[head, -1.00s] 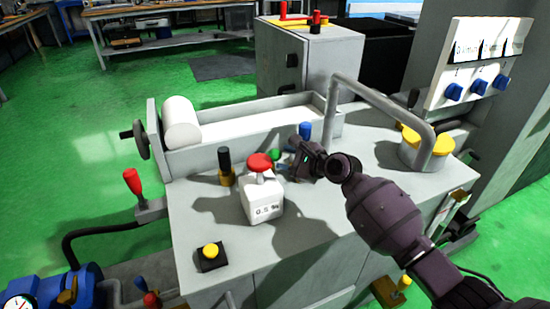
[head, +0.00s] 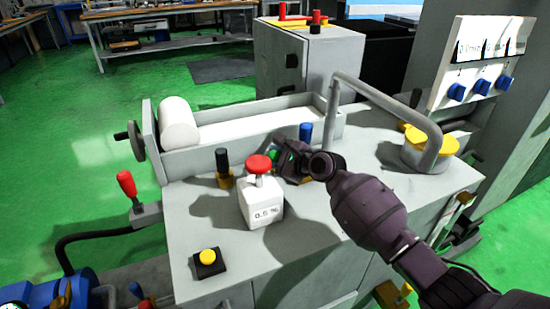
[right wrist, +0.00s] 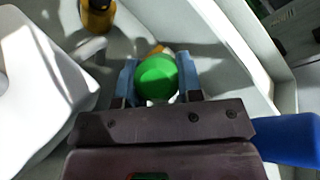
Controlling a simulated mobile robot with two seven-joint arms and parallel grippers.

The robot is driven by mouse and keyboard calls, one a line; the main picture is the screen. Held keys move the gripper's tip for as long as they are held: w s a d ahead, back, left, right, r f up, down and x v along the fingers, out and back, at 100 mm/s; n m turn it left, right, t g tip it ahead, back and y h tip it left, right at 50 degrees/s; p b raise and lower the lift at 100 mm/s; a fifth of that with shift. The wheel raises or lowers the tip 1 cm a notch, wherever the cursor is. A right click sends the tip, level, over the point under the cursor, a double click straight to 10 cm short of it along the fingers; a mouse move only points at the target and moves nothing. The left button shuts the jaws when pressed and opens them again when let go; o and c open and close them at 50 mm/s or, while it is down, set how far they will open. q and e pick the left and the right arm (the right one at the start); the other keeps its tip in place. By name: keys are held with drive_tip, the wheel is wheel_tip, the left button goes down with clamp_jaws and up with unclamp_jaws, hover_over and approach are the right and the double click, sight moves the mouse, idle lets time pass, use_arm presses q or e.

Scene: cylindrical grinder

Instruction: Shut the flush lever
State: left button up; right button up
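A lever with a round green knob (head: 273,155) stands on the grey machine top, just behind the white box with the red button. In the right wrist view the green knob (right wrist: 156,78) sits between the two blue fingertips of my right gripper (right wrist: 158,82). The fingers stand apart, one on each side of the knob; I cannot tell whether they touch it. In the head view my right gripper (head: 282,160) is at the knob and hides most of the lever's base. No label shows which lever is the flush lever. My left gripper is out of view.
The white box (head: 261,207) with a red button stands close in front. A black-handled lever (head: 222,162) is to the left, a blue-handled lever (head: 305,132) behind right. A bent grey pipe (head: 385,100) arches at the right. A trough (head: 255,122) runs behind.

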clamp_jaws()
drive_tip(key=shift+w+r+p, duration=0.15)
drive_tip(key=shift+r+p, duration=0.3)
drive_tip(key=shift+r, duration=0.1)
drive_tip(key=shift+w+r+g+h, duration=0.1)
drive_tip(key=shift+r+g+h, duration=0.15)
drive_tip(key=shift+g+h, duration=0.05)
drive_tip(key=shift+p, duration=0.5)
drive_tip(key=shift+w+a+f+m+g, duration=0.1)
drive_tip(key=shift+f+m+g, duration=0.1)
drive_tip(key=shift+m+g, duration=0.1)
drive_tip(key=shift+f, duration=0.15)
drive_tip(key=o, duration=0.7)
unclamp_jaws()
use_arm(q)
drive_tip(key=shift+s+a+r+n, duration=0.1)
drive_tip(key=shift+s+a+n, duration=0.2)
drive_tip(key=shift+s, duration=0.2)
